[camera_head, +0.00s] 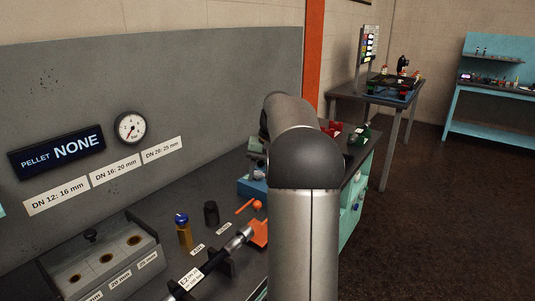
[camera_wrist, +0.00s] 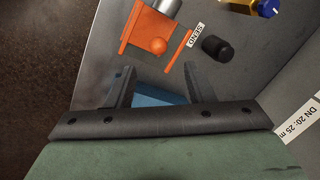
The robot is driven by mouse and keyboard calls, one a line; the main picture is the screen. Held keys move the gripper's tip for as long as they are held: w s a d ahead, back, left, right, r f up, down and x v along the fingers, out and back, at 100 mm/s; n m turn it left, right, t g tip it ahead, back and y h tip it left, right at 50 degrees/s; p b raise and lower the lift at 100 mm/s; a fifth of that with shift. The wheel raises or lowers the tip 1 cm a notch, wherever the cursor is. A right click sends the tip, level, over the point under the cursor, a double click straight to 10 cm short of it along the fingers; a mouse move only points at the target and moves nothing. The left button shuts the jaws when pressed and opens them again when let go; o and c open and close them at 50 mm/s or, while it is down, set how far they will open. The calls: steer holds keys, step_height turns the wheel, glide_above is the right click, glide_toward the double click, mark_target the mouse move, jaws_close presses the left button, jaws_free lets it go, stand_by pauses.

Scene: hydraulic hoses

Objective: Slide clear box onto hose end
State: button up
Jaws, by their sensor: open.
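My gripper (camera_wrist: 159,84) is open in the wrist view, its two dark fingers apart above a blue object (camera_wrist: 155,96). I see nothing held between them. A silver metal end piece (camera_wrist: 166,5) shows at the top of the wrist view, beside an orange bracket (camera_wrist: 138,27) with an orange ball (camera_wrist: 157,46). In the head view a silver fitting (camera_head: 237,241) lies on the bench, in line with a white E2 label (camera_head: 190,279), against the orange bracket (camera_head: 260,232). My arm hides part of the bench.
A black cylinder (camera_head: 211,213) and a blue-capped amber bottle (camera_head: 183,230) stand on the bench (camera_head: 170,211). A grey box with holes (camera_head: 105,255) is at lower left. A grey wall panel (camera_head: 220,90) rises behind. A side table (camera_head: 375,97) stands farther back.

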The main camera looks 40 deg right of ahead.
step_height(320, 180, up, 8)
steer(key=s+d, duration=0.1)
steer(key=shift+f, duration=0.15)
stand_by(0.5)
steer(key=s+a+f+n, duration=0.2)
steer(key=a, duration=0.6)
steer(key=s+a+f+n+g+h, duration=0.1)
steer(key=s+a+f, duration=0.1)
steer(key=a, duration=0.6)
steer(key=s+a+f+n, duration=0.2)
steer(key=a+f, duration=0.1)
steer(key=a, duration=0.6)
steer(key=s+a+f+n, duration=0.2)
steer(key=s+a+f, duration=0.3)
steer(key=s, duration=0.3)
steer(key=s+a+f+n, duration=0.2)
steer(key=s+a+f, duration=0.3)
steer(key=s+f, duration=0.1)
steer(key=shift+s+a+h, duration=0.3)
steer(key=shift+s+a, duration=0.05)
steer(key=shift+s, duration=0.5)
